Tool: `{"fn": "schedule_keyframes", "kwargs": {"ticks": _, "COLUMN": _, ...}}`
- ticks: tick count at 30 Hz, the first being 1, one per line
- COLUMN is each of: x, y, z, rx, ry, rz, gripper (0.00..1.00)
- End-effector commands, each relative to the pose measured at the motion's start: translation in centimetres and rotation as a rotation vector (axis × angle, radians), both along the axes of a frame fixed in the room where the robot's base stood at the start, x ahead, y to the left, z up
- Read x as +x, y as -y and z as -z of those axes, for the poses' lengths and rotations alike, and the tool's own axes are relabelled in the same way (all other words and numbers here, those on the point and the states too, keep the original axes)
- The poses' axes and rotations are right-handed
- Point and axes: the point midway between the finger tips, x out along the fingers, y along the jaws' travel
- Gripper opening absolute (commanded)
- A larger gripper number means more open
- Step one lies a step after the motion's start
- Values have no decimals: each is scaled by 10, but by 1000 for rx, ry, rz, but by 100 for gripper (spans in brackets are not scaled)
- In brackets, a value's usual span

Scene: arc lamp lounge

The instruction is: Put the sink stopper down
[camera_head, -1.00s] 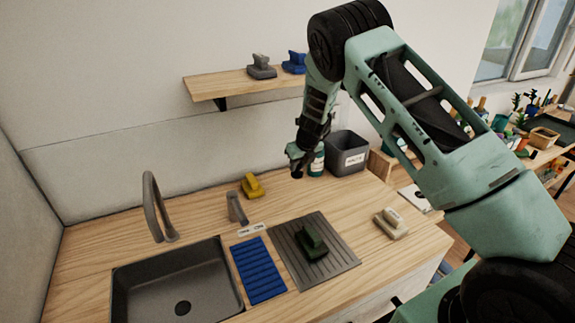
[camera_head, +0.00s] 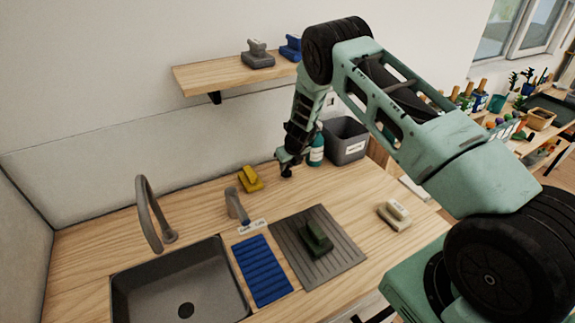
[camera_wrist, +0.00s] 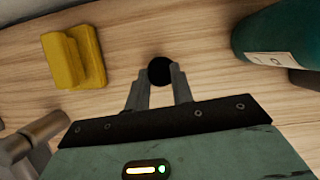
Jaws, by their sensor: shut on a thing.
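The sink stopper (camera_wrist: 160,71) is a small, round, black thing in the wrist view. My gripper (camera_wrist: 159,76) is shut on it, with one finger on each side. In the head view, my gripper (camera_head: 287,163) points down over the back of the wooden counter (camera_head: 352,222), between a yellow brush-like block and a teal bottle. The stopper is only a dark spot at the fingertips there. I cannot tell whether it touches the counter. The dark grey sink (camera_head: 150,285) with its round drain is at the front left.
The yellow block (camera_head: 250,179) is left of my gripper; the teal bottle (camera_head: 317,150) and grey bin (camera_head: 345,141) are right. A tap (camera_head: 149,215), blue mat (camera_head: 262,272), ridged drainboard (camera_head: 335,262) with a green block (camera_head: 317,238), and cream block (camera_head: 394,214) stand nearer. A shelf (camera_head: 225,77) is above.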

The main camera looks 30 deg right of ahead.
Motion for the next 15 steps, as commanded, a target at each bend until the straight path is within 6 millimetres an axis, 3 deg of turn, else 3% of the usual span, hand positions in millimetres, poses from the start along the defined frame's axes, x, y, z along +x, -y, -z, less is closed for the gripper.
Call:
{"fn": "schedule_keyframes", "kwargs": {"ticks": 3, "x": 0, "y": 0, "z": 10, "rx": 1, "ry": 0, "rz": 1, "gripper": 1}}
{"fn": "schedule_keyframes", "kwargs": {"ticks": 15, "x": 0, "y": 0, "z": 17, "rx": 0, "ry": 1, "rz": 0, "gripper": 1}}
